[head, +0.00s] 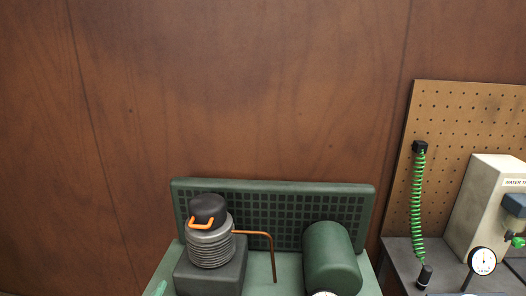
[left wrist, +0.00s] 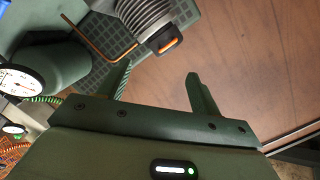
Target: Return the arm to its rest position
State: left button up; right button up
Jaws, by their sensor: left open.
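My left gripper (left wrist: 157,82) shows in the left wrist view with its two dark green fingers apart and nothing between them. Beyond it is the ribbed grey cylinder (left wrist: 148,14) with a black cap and orange handle, apart from the fingers. In the head view the same cylinder (head: 210,246) stands on a dark block on the green machine (head: 160,277). Neither arm shows in the head view. My right gripper is in neither view.
A green grille panel (head: 272,199) and a green tank (head: 331,258) are on the machine, with a bent copper pipe (head: 272,256). At right are a pegboard (head: 470,110), a green coiled hose (head: 417,195), a gauge (head: 482,261) and a beige box (head: 485,215). The wooden wall (head: 240,90) is bare.

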pick_arm(q)
jog(key=s+a+f+n+g+y, duration=0.1)
jog(key=s+a+f+g, duration=0.25)
jog(key=s, duration=0.25)
jog(key=s+a+f+n+g+y, duration=0.1)
jog(key=s+a+f+g+y, duration=0.15)
jog(key=s+a, duration=0.3)
jog(key=s+a+f+g+y, duration=0.1)
jog(key=s+a+f+g, duration=0.2)
jog(key=s, duration=0.3)
jog(key=s+d+f+n+g+h+b, duration=0.1)
jog(key=s+d+f+g+h+b, duration=0.15)
jog(key=f, duration=1.35)
jog(key=s+d+f+g+h+b, duration=0.1)
jog(key=s+d+f, duration=0.15)
jog(key=f, duration=1.25)
jog(key=s+f+n+g+h+b, duration=0.1)
jog(key=s+f+n+g, duration=0.1)
jog(key=s+f, duration=1.4)
jog(key=s, duration=0.2)
jog(key=shift+s+a+n+h+b, duration=0.2)
jog(key=shift+s+n+h+b, duration=0.1)
jog(key=shift+s+n+b, duration=0.1)
